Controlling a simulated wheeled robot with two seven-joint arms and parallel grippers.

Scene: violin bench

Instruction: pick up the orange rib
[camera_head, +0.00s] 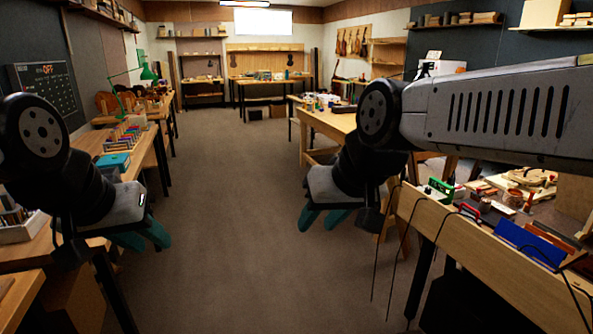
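I cannot pick out the orange rib for certain. An orange-brown strip (553,237) stands behind a blue panel (528,243) on the right bench, and it may be the rib. My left gripper (142,240) hangs at the edge of the left bench, its two teal fingers apart with nothing seen between them. My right gripper (323,218) hangs over the aisle, left of the right bench and well away from the strip. Its teal fingers are also apart and look empty. My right arm hides part of the right bench.
The right bench (480,258) has a raised wooden front board with dark cables hanging over it. It holds a green item (440,188), a jar (513,198) and wooden parts. The left bench (90,142) carries coloured items and a teal box (113,162). The carpeted aisle (240,220) is clear.

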